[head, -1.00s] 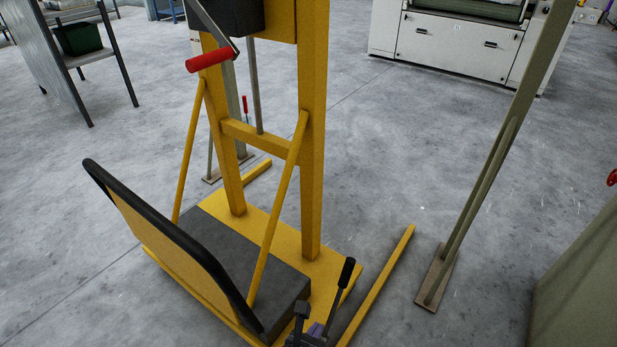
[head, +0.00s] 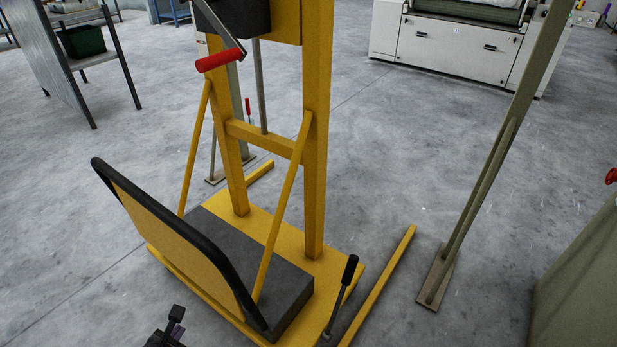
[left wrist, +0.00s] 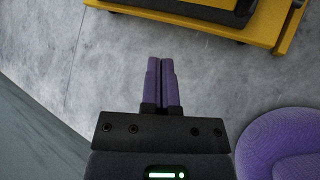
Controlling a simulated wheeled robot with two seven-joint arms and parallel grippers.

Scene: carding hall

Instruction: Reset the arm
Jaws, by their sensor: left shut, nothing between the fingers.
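My left gripper (head: 168,336) shows at the bottom edge of the head view, left of centre, beside the front of the yellow lift truck. In the left wrist view its two purple fingers (left wrist: 161,82) are together, with nothing between them, over bare grey floor. My right gripper is not in view.
The yellow lift truck (head: 315,180) stands just ahead, with a black-edged guard (head: 180,240), a red crank handle (head: 217,60) and a black-gripped lever (head: 350,268). A post (head: 480,190) stands to the right, near a greenish cabinet (head: 590,280). Open floor lies left.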

